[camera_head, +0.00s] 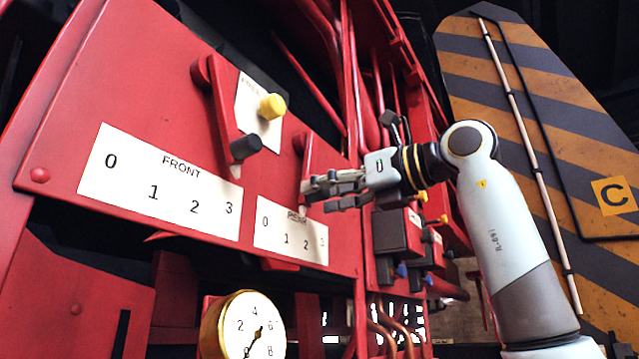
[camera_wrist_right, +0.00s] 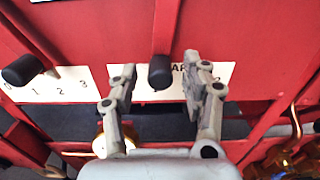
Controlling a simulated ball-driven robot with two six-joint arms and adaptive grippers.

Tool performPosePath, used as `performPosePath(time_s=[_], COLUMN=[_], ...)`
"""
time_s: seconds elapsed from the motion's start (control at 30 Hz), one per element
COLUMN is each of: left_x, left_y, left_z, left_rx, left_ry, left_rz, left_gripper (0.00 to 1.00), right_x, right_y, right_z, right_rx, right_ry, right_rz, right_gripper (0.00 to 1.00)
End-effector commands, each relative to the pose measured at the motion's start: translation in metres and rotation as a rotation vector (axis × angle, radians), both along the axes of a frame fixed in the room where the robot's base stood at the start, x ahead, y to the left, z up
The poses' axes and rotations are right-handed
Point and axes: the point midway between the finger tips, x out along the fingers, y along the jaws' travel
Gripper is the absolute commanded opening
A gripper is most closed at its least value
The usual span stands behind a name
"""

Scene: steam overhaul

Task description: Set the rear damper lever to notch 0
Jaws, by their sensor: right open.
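The rear damper lever is a red arm (camera_head: 309,150) hanging in front of the white REAR plate (camera_head: 290,241) marked 0 to 3. Its black knob (camera_wrist_right: 160,72) shows in the right wrist view, between the two spread fingers of my right gripper (camera_wrist_right: 157,90). The fingers look apart from the knob on both sides. Fingers and knob cover part of the plate in the wrist view, so I cannot tell the lever's notch. My left gripper is not in view.
The front damper lever's black knob (camera_head: 245,147) is left of the rear lever, above the FRONT plate (camera_head: 160,185). A yellow knob (camera_head: 272,106) juts out above. A brass gauge (camera_head: 245,328) sits below. Pipes and dark valve boxes (camera_head: 397,232) crowd the right side.

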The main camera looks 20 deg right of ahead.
Motion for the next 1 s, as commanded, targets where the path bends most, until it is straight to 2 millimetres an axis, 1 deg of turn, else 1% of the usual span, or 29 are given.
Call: performPosePath(time_s=[0.03, 0.13, 0.43, 0.8, 1.0], left_x=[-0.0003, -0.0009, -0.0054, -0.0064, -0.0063], left_y=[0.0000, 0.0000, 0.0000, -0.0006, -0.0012], left_z=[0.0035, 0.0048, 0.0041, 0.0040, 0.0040], left_rx=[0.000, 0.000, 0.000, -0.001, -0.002], left_ry=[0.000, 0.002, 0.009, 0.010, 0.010], left_rz=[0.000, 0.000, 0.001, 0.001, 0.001], left_gripper=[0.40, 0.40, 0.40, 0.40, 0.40], right_x=[0.0041, 0.0093, 0.0112, 0.0110, 0.0109], right_y=[0.0040, 0.0076, 0.0089, 0.0088, 0.0089], right_z=[0.0012, 0.0002, -0.0011, -0.0009, -0.0008], right_rx=[0.002, 0.000, -0.001, -0.001, -0.001], right_ry=[0.002, 0.001, 0.001, 0.000, 0.000], right_rz=[0.003, 0.001, 0.000, 0.000, 0.001], right_gripper=[0.48, 0.48, 0.48, 0.00, 0.00])
